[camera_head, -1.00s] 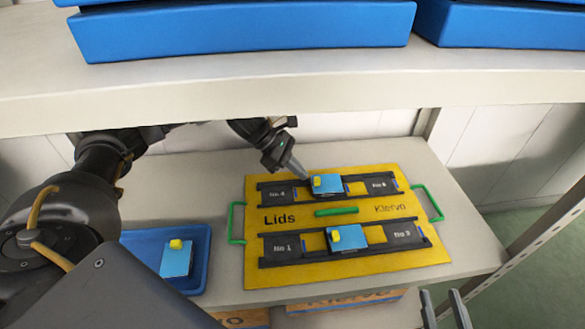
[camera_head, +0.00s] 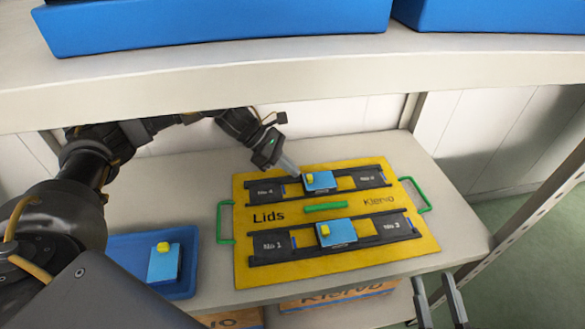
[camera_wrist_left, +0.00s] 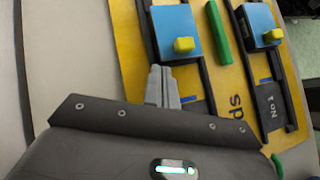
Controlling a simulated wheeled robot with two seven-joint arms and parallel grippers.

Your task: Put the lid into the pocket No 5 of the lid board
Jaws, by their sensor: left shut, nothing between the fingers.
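The yellow lid board (camera_head: 285,262) lies on the table with two dark rows of pockets. A blue lid with a yellow knob (camera_head: 322,183) sits in the back row's middle pocket, between the labels No 4 and No 6. This lid also shows in the left wrist view (camera_wrist_left: 170,24). It looks about level; whether it is fully seated I cannot tell. My left gripper (camera_head: 296,172) is shut and empty, just left of that lid. Its closed fingertips (camera_wrist_left: 161,70) point at the back row. My right gripper (camera_head: 439,300) is open and empty at the bottom right.
Another blue lid (camera_head: 340,233) sits in the front row's middle pocket. A blue tray (camera_head: 125,248) at the left holds a third blue lid (camera_head: 164,267). A green handle bar (camera_head: 325,207) lies between the rows. A shelf with blue bins (camera_head: 210,25) overhangs the back.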

